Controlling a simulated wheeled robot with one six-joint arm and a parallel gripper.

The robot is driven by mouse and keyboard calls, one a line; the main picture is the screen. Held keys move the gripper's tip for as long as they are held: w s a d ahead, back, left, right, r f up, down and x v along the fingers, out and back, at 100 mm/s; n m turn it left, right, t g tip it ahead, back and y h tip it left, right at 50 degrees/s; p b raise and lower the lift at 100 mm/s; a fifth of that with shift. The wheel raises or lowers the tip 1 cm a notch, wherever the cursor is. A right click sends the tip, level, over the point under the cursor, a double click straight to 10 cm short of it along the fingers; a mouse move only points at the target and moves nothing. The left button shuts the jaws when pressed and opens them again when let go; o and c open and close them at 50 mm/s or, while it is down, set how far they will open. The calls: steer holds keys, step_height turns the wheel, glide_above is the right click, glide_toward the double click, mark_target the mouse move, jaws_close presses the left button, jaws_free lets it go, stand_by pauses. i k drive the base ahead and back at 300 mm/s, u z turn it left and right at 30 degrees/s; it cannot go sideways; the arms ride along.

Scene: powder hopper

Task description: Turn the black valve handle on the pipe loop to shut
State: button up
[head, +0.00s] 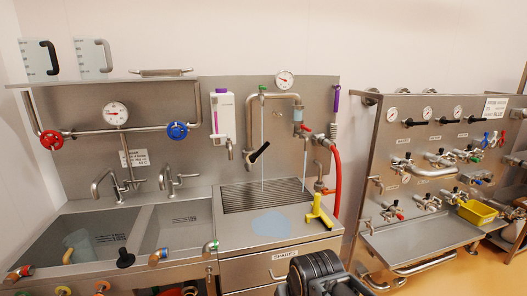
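The pipe loop (270,96) is a bent steel pipe on the middle back panel, with a round gauge above it. A black valve handle (260,152) sits at the lower left end of the loop, tilted up to the right. Thin pale streams, apparently water, fall near it to the grooved drainboard. A dark ribbed part at the bottom centre seems to be my gripper (320,275). It is well below and to the right of the handle, apart from it. Its fingertips are not clear, so I cannot tell whether it is open.
A yellow T-shaped tool (317,212) and a light blue patch (272,222) are on the counter. A red hose (337,175) hangs at the right of the loop. Sinks (85,240) lie at left. A panel of valves with a yellow bin (477,211) stands at right.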

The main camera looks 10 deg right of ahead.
mark_target(253, 159)
steer(key=k, duration=1.2)
steer(key=z, duration=0.65)
steer(key=i, duration=0.65)
steer(key=z, duration=0.7)
steer(key=i, duration=1)
steer(key=u, duration=0.55)
steer(key=i, duration=0.7)
steer(key=u, duration=0.8)
